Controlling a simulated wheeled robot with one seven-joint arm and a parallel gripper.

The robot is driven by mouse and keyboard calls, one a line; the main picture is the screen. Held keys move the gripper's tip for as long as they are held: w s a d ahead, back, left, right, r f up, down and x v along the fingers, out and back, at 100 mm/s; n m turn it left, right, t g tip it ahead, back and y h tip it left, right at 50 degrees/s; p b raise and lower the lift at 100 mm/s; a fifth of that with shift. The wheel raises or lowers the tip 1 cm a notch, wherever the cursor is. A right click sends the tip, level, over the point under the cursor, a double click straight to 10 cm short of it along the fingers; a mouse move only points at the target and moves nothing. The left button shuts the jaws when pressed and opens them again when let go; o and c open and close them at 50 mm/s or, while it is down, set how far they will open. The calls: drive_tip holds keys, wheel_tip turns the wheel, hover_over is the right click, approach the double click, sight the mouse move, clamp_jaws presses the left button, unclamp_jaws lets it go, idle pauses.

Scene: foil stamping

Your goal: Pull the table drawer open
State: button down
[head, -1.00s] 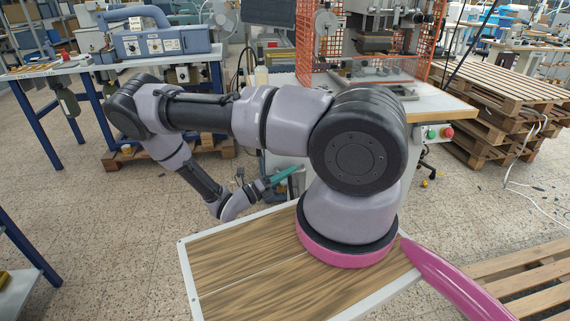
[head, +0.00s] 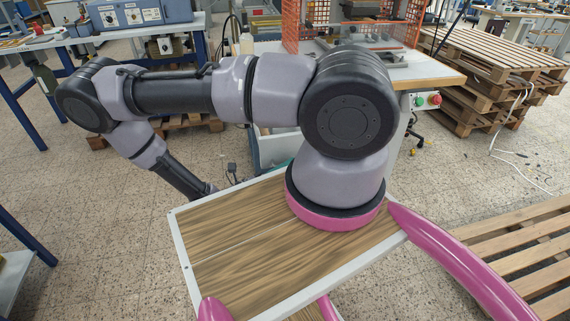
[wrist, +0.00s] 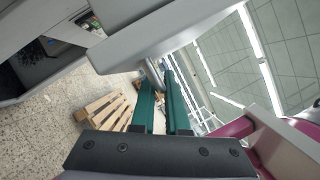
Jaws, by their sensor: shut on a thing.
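My gripper (wrist: 160,88), with two green fingers, is shut on the metal handle (wrist: 154,72) of the table drawer in the wrist view. The drawer's pale grey front (wrist: 180,32) runs slantwise across the top of that view. Beyond the front, an opening with a few small items in it shows, so the drawer stands at least partly open. In the head view the pale drawer (head: 280,150) shows below the work table's top. There my gripper is mostly hidden behind my own body.
The work table (head: 430,76) bears a press with an orange guard (head: 300,25). Stacked wooden pallets (head: 490,75) stand to its right, and another pallet (head: 510,255) lies at lower right. A blue-legged bench (head: 100,35) stands at upper left. The speckled floor at left is mostly clear.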

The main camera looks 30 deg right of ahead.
drive_tip(key=c, duration=1.2)
unclamp_jaws()
drive_tip(key=shift+a, duration=0.15)
drive_tip(key=v, duration=1)
drive_tip(key=shift+a, duration=0.35)
